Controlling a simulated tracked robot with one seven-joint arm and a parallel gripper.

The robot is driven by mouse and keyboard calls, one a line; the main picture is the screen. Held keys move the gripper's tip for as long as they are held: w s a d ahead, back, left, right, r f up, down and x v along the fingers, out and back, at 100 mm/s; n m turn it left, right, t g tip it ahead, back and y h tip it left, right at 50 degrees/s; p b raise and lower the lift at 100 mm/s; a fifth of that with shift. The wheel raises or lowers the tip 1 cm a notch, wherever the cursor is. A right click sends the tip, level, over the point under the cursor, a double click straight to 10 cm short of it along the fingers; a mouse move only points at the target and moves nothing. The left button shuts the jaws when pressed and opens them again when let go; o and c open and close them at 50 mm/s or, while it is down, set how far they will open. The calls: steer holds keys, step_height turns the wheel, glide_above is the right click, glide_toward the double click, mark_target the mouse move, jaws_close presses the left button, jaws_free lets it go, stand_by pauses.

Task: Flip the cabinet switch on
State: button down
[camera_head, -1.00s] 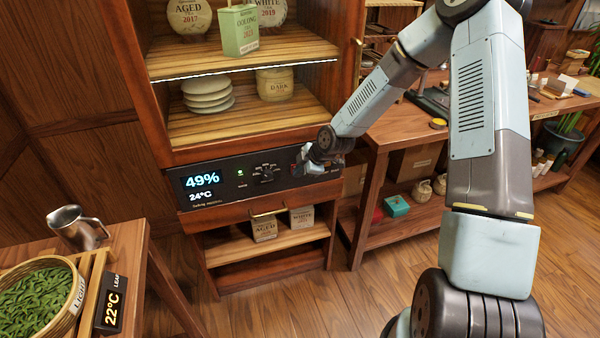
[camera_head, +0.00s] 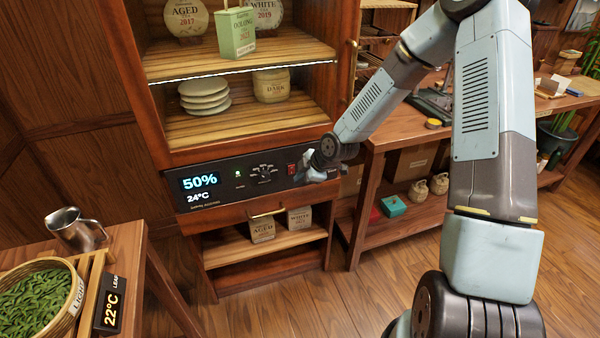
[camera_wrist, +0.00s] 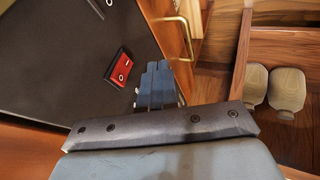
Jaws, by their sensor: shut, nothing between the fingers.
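The cabinet's black control panel (camera_head: 222,181) runs below the shelves, with a lit display reading 50% and 24°C. The red rocker switch (camera_head: 291,169) is at the panel's right part. In the wrist view the red switch (camera_wrist: 119,68) shows its O and I marks; which side is pressed in I cannot tell. My gripper (camera_head: 308,175) is just right of the switch in the head view. In the wrist view my gripper (camera_wrist: 157,70) has its fingers shut together and empty, beside the switch with a small gap in the picture.
A dial knob (camera_head: 264,173) and a green light (camera_head: 238,173) are left of the switch. A brass drawer handle (camera_head: 267,213) lies below the panel. A wooden side table (camera_head: 375,141) stands close on the right.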

steer(key=s+f+v, duration=0.1)
steer(key=v, duration=0.8)
steer(key=shift+s+d+r, duration=0.35)
steer(key=shift+s+d, duration=0.05)
steer(key=s+d+r+m+h, duration=0.4)
steer(key=d+r+m, duration=0.15)
steer(key=r, duration=0.25)
steer(key=s+d+r+m+h, duration=0.3)
steer(key=s+d+r+m, duration=0.15)
steer(key=d+r, duration=0.3)
steer(key=s+d+r+m, duration=0.1)
steer(key=s+r+m, duration=0.4)
steer(key=s+r, duration=0.2)
steer(key=s+d+r+m+t+y, duration=0.1)
steer(key=s+r+m, duration=0.4)
steer(key=s, duration=0.6)
steer(key=shift+d+r+m+t, duration=0.3)
steer(key=shift+d+r, duration=0.3)
steer(key=shift+r, duration=0.45)
